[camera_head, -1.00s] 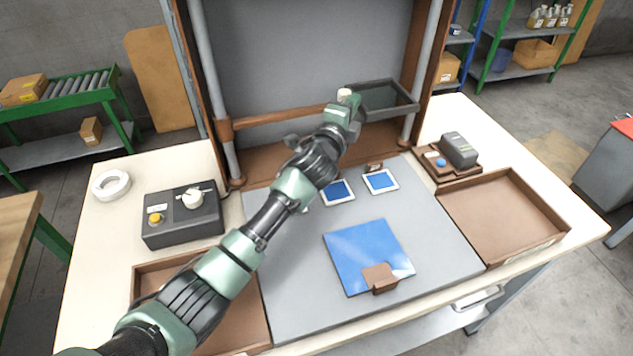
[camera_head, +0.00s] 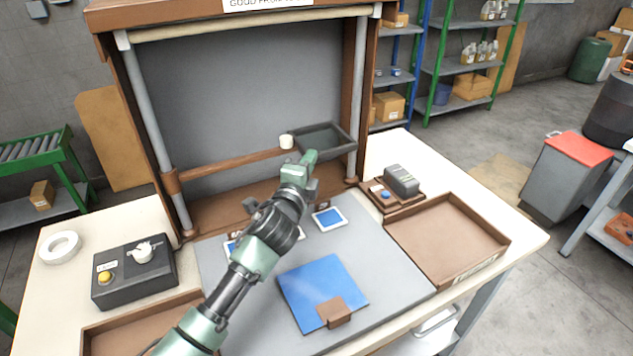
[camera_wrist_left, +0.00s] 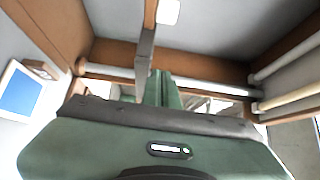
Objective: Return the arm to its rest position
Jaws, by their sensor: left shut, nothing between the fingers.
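My left gripper (camera_head: 309,157) is shut and empty. My left arm reaches in from the bottom of the head view and hides part of the mat and one small blue-and-white card. A blue panel (camera_head: 318,280) lies on the mat with a brown block (camera_head: 334,312) on its front edge. My right gripper is not in view.
A dark tray (camera_head: 350,147) and a white knob (camera_head: 287,142) are at the crossbar (camera_head: 225,165). A black control box (camera_head: 135,275) and white tape roll (camera_head: 60,247) stand left. A brown bin (camera_head: 450,240) and a small grey device (camera_head: 402,180) are at right.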

